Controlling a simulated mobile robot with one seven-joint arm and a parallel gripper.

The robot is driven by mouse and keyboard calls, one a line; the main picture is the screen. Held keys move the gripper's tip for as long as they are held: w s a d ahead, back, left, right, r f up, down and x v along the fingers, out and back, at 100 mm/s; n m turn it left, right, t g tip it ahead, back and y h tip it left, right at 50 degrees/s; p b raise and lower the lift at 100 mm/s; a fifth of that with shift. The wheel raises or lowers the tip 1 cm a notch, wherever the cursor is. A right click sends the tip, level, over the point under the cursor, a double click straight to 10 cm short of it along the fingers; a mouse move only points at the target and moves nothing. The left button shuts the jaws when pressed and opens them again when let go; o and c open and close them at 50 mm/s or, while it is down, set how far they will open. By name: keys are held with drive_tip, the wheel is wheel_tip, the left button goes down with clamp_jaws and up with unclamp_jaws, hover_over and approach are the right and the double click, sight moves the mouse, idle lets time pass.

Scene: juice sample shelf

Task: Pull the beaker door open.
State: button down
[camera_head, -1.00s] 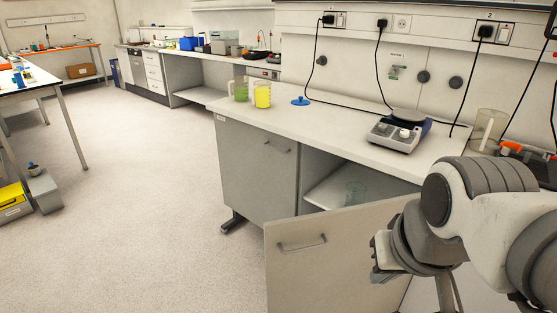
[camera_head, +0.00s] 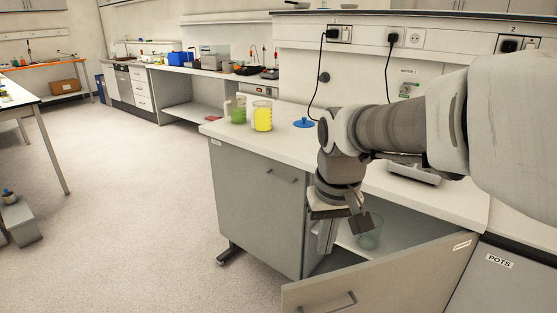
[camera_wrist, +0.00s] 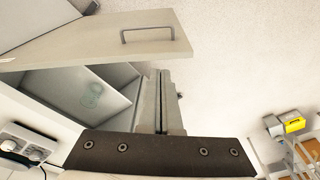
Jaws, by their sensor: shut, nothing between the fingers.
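The beaker door (camera_head: 400,281) is a grey cabinet door standing partly open, hinged at the right. Its bar handle (camera_head: 334,304) is on the outer face; the handle also shows in the wrist view (camera_wrist: 148,34). A clear beaker (camera_head: 371,233) stands inside the cabinet; it also shows in the wrist view (camera_wrist: 92,95). My gripper (camera_head: 322,246) points down at the cabinet opening, on the inner side of the door, left of the beaker. In the wrist view my gripper (camera_wrist: 161,74) has its fingers together and empty, near the door's free edge. Contact with the door cannot be told.
The worktop (camera_head: 280,138) carries a green jug (camera_head: 238,113), a yellow jug (camera_head: 262,117) and a blue-topped item (camera_head: 304,123). A closed grey door (camera_head: 258,195) is left of the opening.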

drive_tip(key=w+a+f+n+g, duration=0.1)
drive_tip(key=w+a+f, duration=0.25)
drive_tip(key=f, duration=0.25)
drive_tip(key=w+a+f+g+h, duration=0.1)
drive_tip(key=w+a+f+g, duration=0.1)
drive_tip(key=w+a+f, duration=0.3)
drive_tip(key=w+a+f+n+g, duration=0.1)
drive_tip(key=w+a+f, duration=0.1)
drive_tip(key=f, duration=0.4)
drive_tip(key=s+d+f+b, duration=0.2)
drive_tip(key=s+f+b, duration=0.2)
drive_tip(key=f, duration=0.6)
drive_tip(key=shift+s+d, duration=0.15)
drive_tip(key=shift+s, duration=0.95)
